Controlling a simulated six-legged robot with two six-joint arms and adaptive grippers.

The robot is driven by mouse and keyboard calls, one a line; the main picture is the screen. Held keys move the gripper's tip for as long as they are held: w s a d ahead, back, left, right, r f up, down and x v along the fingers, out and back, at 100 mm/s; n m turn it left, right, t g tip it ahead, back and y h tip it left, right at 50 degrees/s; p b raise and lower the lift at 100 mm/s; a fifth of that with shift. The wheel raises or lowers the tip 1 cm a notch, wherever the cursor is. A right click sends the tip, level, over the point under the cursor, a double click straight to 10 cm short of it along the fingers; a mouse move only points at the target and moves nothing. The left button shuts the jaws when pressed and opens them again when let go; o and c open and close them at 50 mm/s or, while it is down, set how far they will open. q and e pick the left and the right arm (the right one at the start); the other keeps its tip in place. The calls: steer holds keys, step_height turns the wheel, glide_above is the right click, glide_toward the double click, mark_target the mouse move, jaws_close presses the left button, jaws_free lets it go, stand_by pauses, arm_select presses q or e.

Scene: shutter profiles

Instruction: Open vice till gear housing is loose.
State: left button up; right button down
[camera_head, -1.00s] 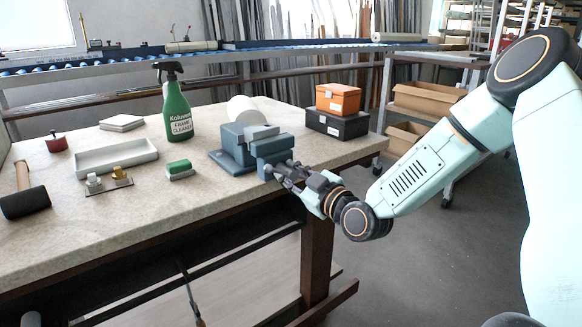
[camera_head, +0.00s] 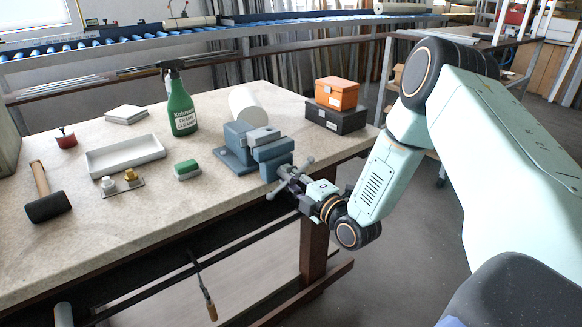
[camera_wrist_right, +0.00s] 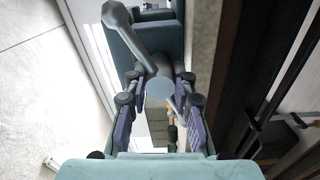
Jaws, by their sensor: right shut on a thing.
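A blue-grey vice (camera_head: 236,134) stands at the bench's front edge, and its body also shows at the top of the wrist view (camera_wrist_right: 156,40). The vice's grey handle bar (camera_head: 306,163) slants from lower left to upper right at the front. My right gripper (camera_head: 290,179) is shut on the handle near its hub. In the wrist view the fingers (camera_wrist_right: 160,92) lie on both sides of the round hub, and the bar (camera_wrist_right: 124,28) rises to upper left.
An orange case (camera_head: 337,94) on a black case (camera_head: 337,119) stands right. A white roll (camera_head: 245,101) is behind.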

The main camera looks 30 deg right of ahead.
steer(key=n+p, duration=0.3)
steer(key=n, duration=0.1)
steer(key=shift+r+p, duration=0.25)
steer(key=shift+p, duration=0.15)
steer(key=shift+w+f+n+p, duration=0.1)
steer(key=shift+n+p, duration=0.8)
steer(key=shift+n, duration=0.4)
steer(key=c, duration=1.5)
jaws_free()
steer(key=o, duration=0.4)
steer(key=shift+f, duration=0.15)
steer(key=s, duration=1.2)
steer(key=shift+d, duration=0.45)
steer(key=shift+s, duration=0.1)
